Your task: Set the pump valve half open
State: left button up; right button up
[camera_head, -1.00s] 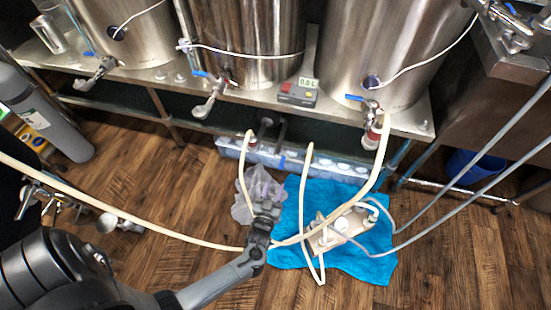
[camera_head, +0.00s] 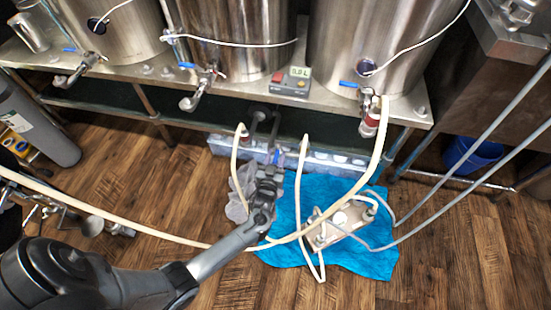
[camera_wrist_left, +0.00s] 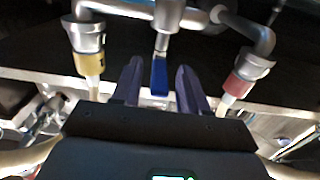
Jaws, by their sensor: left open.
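The pump valve has a blue lever handle (camera_wrist_left: 159,76) hanging from a metal pipe fitting (camera_wrist_left: 168,14) in the left wrist view. In the head view the blue handle (camera_head: 277,156) shows just beyond my left gripper's tips, below the dark pipes (camera_head: 262,122) under the steel shelf. My left gripper (camera_head: 272,170) is open and empty. In the left wrist view its two dark fingers (camera_wrist_left: 160,86) stand on either side of the blue handle, with gaps on both sides. The handle's exact depth between the fingers is hard to tell. My right gripper is out of view.
Pale hoses (camera_head: 303,190) with fittings hang around the valve and cross near my left arm. A plate unit (camera_head: 338,228) lies on a blue towel (camera_head: 285,245). A grey cloth (camera_head: 238,198) is beside the gripper. The steel shelf (camera_head: 230,95) with kettles is above.

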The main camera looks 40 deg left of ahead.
pick_arm(q)
jog(key=shift+w, duration=0.1)
jog(key=shift+c, duration=0.6)
grip_shut()
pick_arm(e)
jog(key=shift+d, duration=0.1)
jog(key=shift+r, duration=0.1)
